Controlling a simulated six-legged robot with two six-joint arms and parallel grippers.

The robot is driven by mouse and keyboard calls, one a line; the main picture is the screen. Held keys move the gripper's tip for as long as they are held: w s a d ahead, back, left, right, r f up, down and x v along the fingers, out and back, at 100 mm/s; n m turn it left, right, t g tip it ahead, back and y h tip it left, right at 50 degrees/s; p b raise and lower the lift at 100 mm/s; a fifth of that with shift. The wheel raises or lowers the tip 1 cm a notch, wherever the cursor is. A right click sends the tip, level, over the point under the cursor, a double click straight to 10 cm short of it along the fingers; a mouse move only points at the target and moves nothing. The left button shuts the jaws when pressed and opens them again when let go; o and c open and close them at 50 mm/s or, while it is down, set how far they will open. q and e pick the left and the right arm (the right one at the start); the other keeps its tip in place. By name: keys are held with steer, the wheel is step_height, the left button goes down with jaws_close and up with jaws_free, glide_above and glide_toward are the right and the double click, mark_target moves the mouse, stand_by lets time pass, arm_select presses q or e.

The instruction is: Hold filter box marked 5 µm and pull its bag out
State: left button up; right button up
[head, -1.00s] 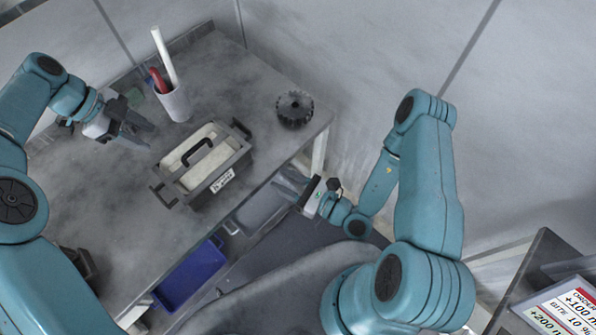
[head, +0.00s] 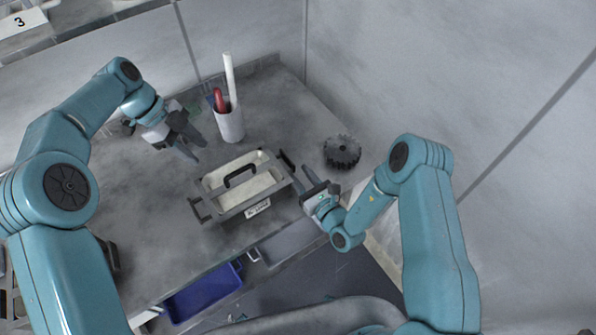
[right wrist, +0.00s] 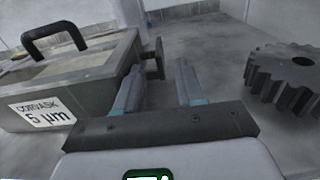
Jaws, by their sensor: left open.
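The filter box (head: 228,214) is a grey open-topped box on the table, with a dark side handle at each end. Its label reads 5 µm in the right wrist view (right wrist: 45,112). The pale bag (head: 262,183) sits inside it, with a black arched handle (head: 240,172) on top. My left gripper (head: 196,150) is open and empty above the table, left of and behind the box. My right gripper (head: 304,180) is open beside the box's right end. In the right wrist view its fingers (right wrist: 160,80) stand apart, with the side handle (right wrist: 158,60) just beyond them.
A dark toothed wheel (head: 342,152) lies right of the box. A white cup (head: 230,126) with a red-handled tool and a white rod stands behind it. A blue bin (head: 203,292) is below the table's front edge. The wall is close at the right.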

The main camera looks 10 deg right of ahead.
steer(key=shift+x, duration=0.95)
steer(key=shift+c, duration=0.3)
jaws_close()
steer(key=shift+o, duration=1.9)
jaws_free()
